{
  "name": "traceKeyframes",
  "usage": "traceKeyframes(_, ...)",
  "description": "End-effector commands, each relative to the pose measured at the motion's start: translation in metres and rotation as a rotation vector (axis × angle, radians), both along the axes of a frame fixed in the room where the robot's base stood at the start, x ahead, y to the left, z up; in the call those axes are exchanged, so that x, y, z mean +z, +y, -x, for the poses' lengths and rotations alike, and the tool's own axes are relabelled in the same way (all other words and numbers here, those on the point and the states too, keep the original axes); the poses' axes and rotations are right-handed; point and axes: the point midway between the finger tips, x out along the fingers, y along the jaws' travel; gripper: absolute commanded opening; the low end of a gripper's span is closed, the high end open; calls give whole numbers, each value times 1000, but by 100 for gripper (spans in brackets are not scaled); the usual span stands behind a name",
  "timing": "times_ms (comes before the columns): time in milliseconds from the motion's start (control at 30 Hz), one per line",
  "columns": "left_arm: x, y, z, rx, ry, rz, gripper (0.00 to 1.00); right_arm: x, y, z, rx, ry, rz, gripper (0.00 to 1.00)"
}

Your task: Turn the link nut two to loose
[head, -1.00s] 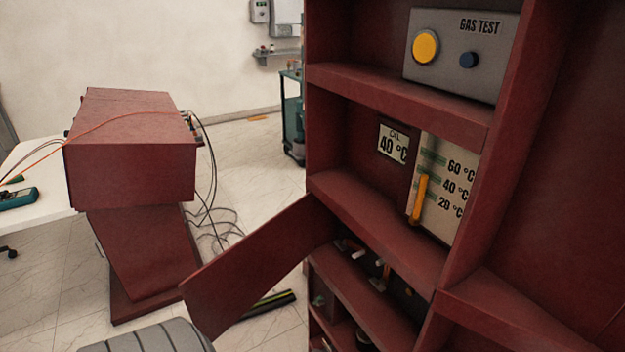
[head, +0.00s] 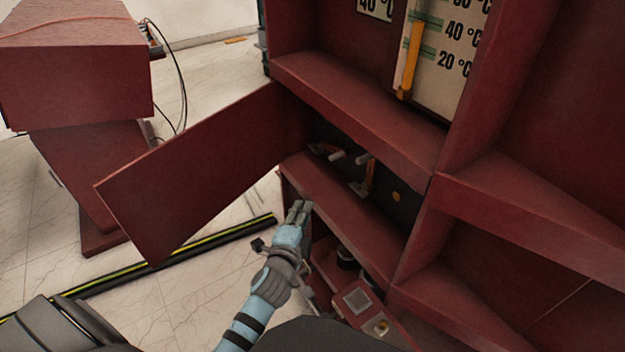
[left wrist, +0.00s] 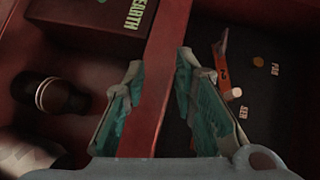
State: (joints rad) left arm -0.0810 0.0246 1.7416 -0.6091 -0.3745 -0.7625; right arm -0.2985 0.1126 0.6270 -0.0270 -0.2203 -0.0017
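In the head view, an open compartment holds two small white pegs (head: 336,155) with orange pieces beside them; one orange link (head: 371,174) stands at the right one. In the left wrist view, an orange link marked 2 (left wrist: 222,62) lies on the dark panel at the right, with a pale peg (left wrist: 232,94) beside it. I cannot tell which part is the nut itself. My left gripper (head: 299,212) is below and left of that compartment. In the wrist view its fingers (left wrist: 160,85) are spread and empty, with a red shelf edge beyond them. My right gripper is out of view.
An open red door (head: 205,170) sticks out to the left of the compartment. Red shelves (head: 350,110) bound it above and below. A lower compartment holds a dark cylinder (left wrist: 55,95) and an EARTH-labelled box (left wrist: 100,20). A black-yellow strip (head: 170,260) lies on the floor.

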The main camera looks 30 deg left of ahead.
Motion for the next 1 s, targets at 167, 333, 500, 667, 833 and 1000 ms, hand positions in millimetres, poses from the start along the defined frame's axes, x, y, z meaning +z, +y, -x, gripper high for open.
traceKeyframes(167,72,7,-15,19,-170,-209,25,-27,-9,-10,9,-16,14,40)
traceKeyframes(333,76,15,-48,18,-173,-212,25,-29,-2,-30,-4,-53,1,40)
traceKeyframes(500,74,28,-98,18,-172,-209,25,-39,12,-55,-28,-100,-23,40)
traceKeyframes(667,73,37,-132,17,-169,-208,25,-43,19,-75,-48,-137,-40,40)
traceKeyframes(833,76,40,-147,17,-170,-207,25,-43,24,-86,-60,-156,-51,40)
traceKeyframes(1000,76,41,-150,16,-168,-206,25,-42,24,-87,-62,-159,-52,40)
